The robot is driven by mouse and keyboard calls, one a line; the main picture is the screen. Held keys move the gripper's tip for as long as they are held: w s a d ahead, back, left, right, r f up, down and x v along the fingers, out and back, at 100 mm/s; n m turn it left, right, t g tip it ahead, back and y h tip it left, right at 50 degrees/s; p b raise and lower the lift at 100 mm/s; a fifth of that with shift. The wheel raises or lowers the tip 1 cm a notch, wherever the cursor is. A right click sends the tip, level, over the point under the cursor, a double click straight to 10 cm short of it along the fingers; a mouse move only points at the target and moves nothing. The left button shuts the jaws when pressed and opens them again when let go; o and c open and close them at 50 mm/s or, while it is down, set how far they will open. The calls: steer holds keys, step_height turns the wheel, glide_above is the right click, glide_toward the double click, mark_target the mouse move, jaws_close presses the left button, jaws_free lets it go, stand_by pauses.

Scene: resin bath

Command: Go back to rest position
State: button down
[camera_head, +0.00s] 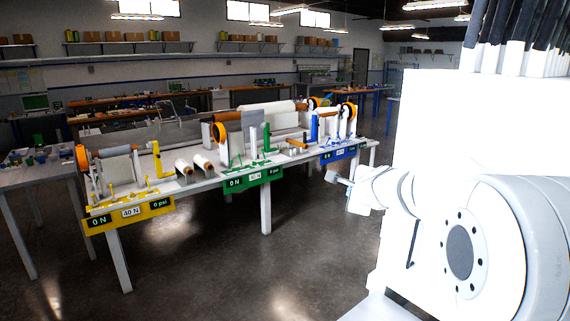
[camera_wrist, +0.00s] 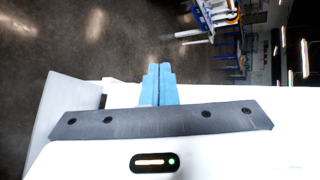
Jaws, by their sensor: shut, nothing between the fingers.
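My gripper shows in the wrist view (camera_wrist: 158,82) with its two blue fingers pressed together and nothing between them. It points out over the bare grey floor. The fingertips are small and hard to make out there. The gripper touches nothing that I can see.
A long white table (camera_head: 225,178) holds yellow, green and blue stations with rollers and displays. The yellow display (camera_head: 130,212) is nearest. Open dark floor (camera_head: 230,265) lies between me and the table. More benches and shelves stand along the back wall.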

steer(key=s+a+f+n+g+y+b, duration=0.1)
steer(key=s+a+n, duration=0.25)
steer(key=s, duration=0.25)
steer(key=s+a+f+n+g+y, duration=0.1)
steer(key=s+a+f+n+g, duration=0.1)
steer(key=s+n, duration=0.35)
steer(key=s+d+f+n+g+h+b, duration=0.1)
steer(key=s+f+n, duration=0.3)
steer(key=s, duration=0.5)
steer(key=s+f+n+g+b, duration=0.1)
steer(key=s+f+n+g, duration=0.2)
steer(key=s, duration=0.5)
steer(key=s+d+f+n+g+h, duration=0.1)
steer(key=s+f+n, duration=0.3)
steer(key=s, duration=0.5)
steer(key=shift+s+d+f+n+g+h+b, duration=0.3)
steer(key=shift+s+f+g+b, duration=0.1)
steer(key=shift+f+g, duration=0.1)
